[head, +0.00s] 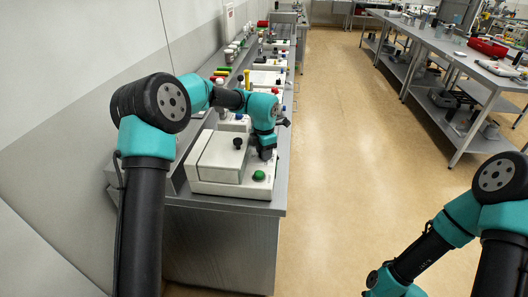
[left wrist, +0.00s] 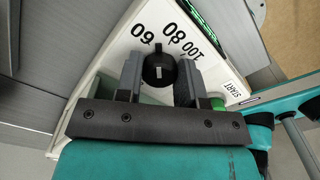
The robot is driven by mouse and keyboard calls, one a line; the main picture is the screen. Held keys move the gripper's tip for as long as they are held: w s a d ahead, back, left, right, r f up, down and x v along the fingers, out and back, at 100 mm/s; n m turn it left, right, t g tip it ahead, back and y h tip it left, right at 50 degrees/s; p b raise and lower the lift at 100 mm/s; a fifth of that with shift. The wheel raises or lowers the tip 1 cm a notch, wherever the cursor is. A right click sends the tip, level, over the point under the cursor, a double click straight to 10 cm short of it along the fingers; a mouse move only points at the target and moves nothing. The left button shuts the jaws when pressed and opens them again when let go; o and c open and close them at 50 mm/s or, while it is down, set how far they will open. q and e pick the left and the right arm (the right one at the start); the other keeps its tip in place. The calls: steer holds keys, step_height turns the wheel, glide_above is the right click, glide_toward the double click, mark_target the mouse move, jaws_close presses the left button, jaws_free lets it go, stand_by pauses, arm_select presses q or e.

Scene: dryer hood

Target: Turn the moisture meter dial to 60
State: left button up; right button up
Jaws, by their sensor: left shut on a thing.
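The moisture meter (head: 215,160) is a white box on the near end of the left bench. My left gripper (head: 268,153) reaches down over the meter's right side. In the left wrist view its fingers (left wrist: 158,82) are shut on the dial, one on each side. My right gripper is out of the picture.
A green button (head: 258,175) is on the meter near my left gripper, beside a START label (left wrist: 233,88). A black knob (head: 238,143) stands on the meter's top. More instruments line the bench behind. The floor (head: 345,130) to the right is clear.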

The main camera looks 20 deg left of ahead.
arm_select(q)
steer(key=o, duration=0.9)
step_height(320, 180, up, 18)
steer(key=shift+f, duration=0.25)
